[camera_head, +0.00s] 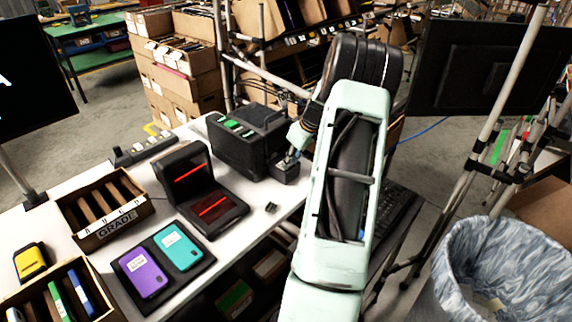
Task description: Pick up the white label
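I cannot make out a white label for certain in this view. My arm rises from the bottom, bends over, and reaches down to the left. My gripper (291,158) is at the front right of a black box-shaped printer (247,143) with green buttons on top. It is beside or touching the printer's front part; I cannot tell which. The fingers are small, dark and partly hidden by my own arm, so neither their opening nor anything between them can be seen.
The white table (178,283) holds a black scanner with red lines (205,193), a purple phone (144,273), a teal phone (178,247), a "GRADE" carton (105,208) and a yellow device (32,262). A small dark object (271,207) lies near the edge. A lined bin (503,270) stands right.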

